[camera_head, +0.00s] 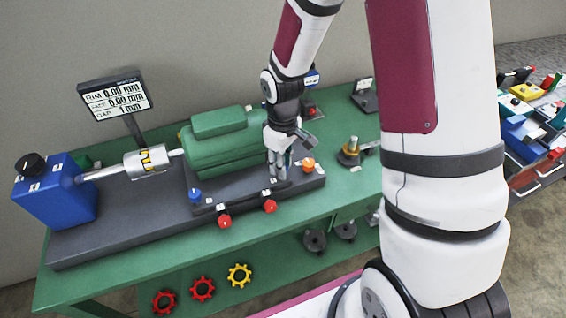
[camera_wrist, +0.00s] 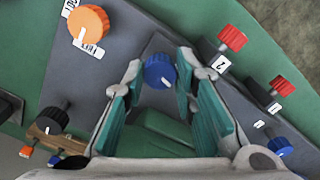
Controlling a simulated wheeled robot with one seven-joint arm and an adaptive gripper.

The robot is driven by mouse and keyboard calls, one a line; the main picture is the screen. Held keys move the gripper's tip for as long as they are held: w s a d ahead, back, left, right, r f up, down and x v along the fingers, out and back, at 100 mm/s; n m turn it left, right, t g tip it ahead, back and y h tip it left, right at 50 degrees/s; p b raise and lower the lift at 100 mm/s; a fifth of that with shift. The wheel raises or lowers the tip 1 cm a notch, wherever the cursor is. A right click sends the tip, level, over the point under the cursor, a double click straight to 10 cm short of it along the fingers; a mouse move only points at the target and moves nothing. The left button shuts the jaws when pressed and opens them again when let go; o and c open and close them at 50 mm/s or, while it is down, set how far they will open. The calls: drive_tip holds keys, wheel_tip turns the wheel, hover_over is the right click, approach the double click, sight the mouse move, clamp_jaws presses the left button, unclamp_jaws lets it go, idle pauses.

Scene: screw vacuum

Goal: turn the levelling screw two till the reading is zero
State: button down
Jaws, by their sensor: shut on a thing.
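My gripper (camera_head: 279,172) points down at the right end of the green motor (camera_head: 213,143). In the wrist view my gripper (camera_wrist: 158,75) has its fingers on either side of a blue knob (camera_wrist: 160,70) with a white mark, and it is shut on it. This knob is hidden by the fingers in the head view, and I read no number on it. A second blue knob (camera_head: 195,196) stands at the motor's front left corner and also shows in the wrist view (camera_wrist: 278,146). The display (camera_head: 117,97) appears to read rim 0.00 mm, face 0.00 mm and gap 1 mm.
Two red knobs, one (camera_wrist: 232,38) by a label 2 and one (camera_wrist: 283,86) by a label 1, stick out at the front. An orange knob (camera_head: 308,164) is right of my gripper. A blue box (camera_head: 57,190) and shaft (camera_head: 148,161) are left of the motor.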

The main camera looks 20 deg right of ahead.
drive_tip(key=shift+w, duration=0.1)
idle(0.3)
drive_tip(key=c, duration=1.3)
unclamp_jaws()
drive_tip(key=shift+r, duration=0.1)
wheel_tip(320, 180, up, 12)
drive_tip(key=s+r+m+t, duration=0.5)
drive_tip(key=s+r, duration=1.1)
drive_tip(key=s, duration=0.4)
drive_tip(key=shift+d+m, duration=0.15)
drive_tip(key=shift+m, duration=0.75)
